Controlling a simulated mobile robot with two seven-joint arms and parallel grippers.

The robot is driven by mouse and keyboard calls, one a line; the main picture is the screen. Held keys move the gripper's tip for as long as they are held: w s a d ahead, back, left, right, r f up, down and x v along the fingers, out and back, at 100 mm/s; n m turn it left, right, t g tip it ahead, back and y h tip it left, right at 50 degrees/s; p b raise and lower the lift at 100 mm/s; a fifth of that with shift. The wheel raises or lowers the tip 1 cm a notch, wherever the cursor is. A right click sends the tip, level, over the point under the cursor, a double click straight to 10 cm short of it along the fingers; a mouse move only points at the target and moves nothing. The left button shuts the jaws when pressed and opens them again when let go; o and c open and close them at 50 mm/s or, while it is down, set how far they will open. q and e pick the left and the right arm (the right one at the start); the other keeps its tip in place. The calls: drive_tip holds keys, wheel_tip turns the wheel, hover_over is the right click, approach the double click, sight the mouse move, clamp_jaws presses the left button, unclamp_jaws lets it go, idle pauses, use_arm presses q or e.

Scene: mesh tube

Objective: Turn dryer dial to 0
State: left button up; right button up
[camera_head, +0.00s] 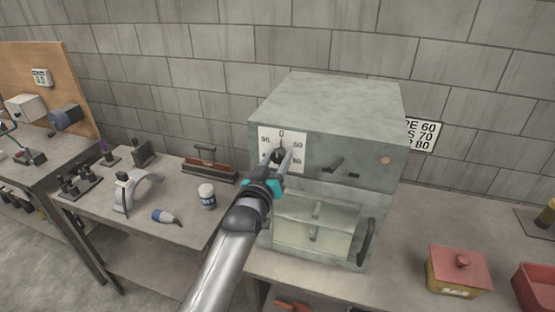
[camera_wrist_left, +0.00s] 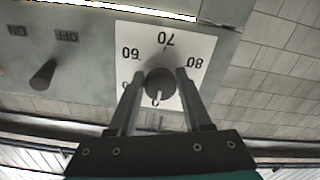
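The dryer (camera_head: 330,110) is a grey-green box on the right-hand bench. Its dial knob (camera_wrist_left: 160,82) is dark and round, on a white number plate (camera_head: 296,136). In the wrist view the plate is upside down, with 60, 70 and 80 readable and the 0 low, between the fingers. The knob's white mark points toward that 0. My left gripper (camera_wrist_left: 158,80) has one finger on each side of the knob, seemingly touching it. In the head view, the left gripper (camera_head: 283,158) partly hides the knob and lower plate. My right gripper is not in view.
An ON/OFF switch (camera_wrist_left: 43,74) sits beside the dial. The dryer door has a dark handle (camera_head: 367,242). A red-lidded yellow box (camera_head: 459,270) stands to the right.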

use_arm(q)
drive_tip(key=o, duration=0.4)
drive_tip(key=b+v, duration=0.1)
drive_tip(key=v, duration=1.4)
drive_tip(key=shift+s, duration=0.15)
